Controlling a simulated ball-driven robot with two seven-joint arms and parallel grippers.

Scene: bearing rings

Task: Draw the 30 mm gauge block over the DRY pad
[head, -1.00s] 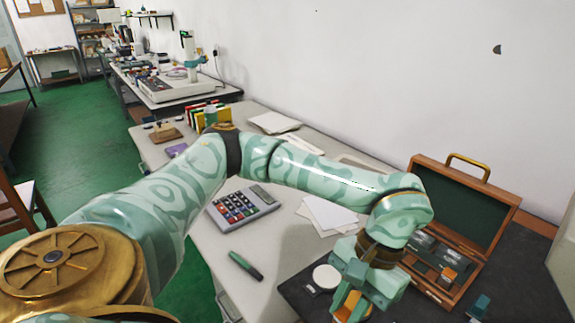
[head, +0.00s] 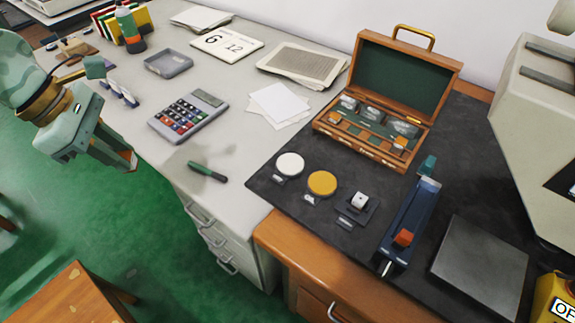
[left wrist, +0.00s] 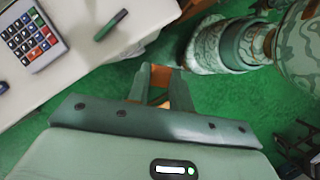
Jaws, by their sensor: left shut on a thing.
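My left gripper (head: 124,160) is at the left of the head view, over the green floor beside the grey table and well away from the pads. In the left wrist view my left gripper (left wrist: 160,80) is shut on a small block; the fingers mostly hide it, and no size marking can be read. A white round pad (head: 289,164) and an amber round pad (head: 322,183) lie on the dark mat; I cannot read their labels. The open wooden case (head: 372,140) holds several pieces. My right gripper is not in view.
A small pale block (head: 360,202) sits on a dark plate right of the pads. A blue fixture (head: 410,225) and a grey plate (head: 482,265) lie further right. A calculator (head: 188,116) and green marker (head: 207,171) are on the grey table (head: 235,150).

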